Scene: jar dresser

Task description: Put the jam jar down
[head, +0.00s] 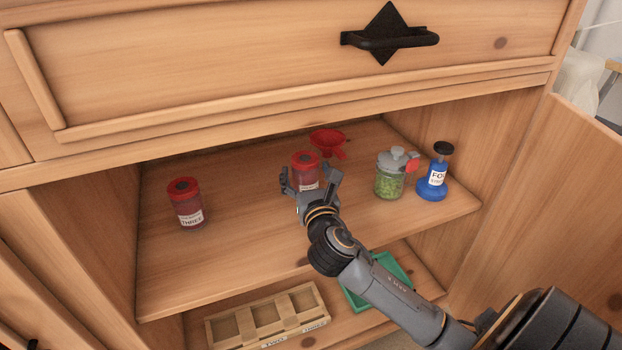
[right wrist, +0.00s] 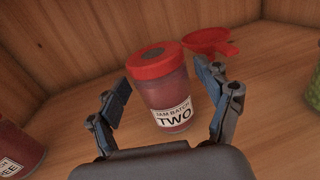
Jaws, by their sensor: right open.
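A red-lidded jam jar labelled "TWO" (head: 305,172) stands upright on the dresser's upper shelf (head: 240,255). It also shows in the right wrist view (right wrist: 163,92), with its label facing the camera. My right gripper (head: 312,182) is open, with one finger on each side of this jar. In the right wrist view the fingers (right wrist: 170,95) look apart from the glass. Another red-lidded jam jar, labelled "THREE" (head: 186,205), stands on the shelf to the left; part of it shows at the left edge of the wrist view (right wrist: 18,155). My left gripper is not in view.
A red funnel (head: 328,141) lies behind jar TWO. Below are a wooden divided rack (head: 245,325) and a green tray (head: 395,268). Shelf between the red-lidded jars is clear.

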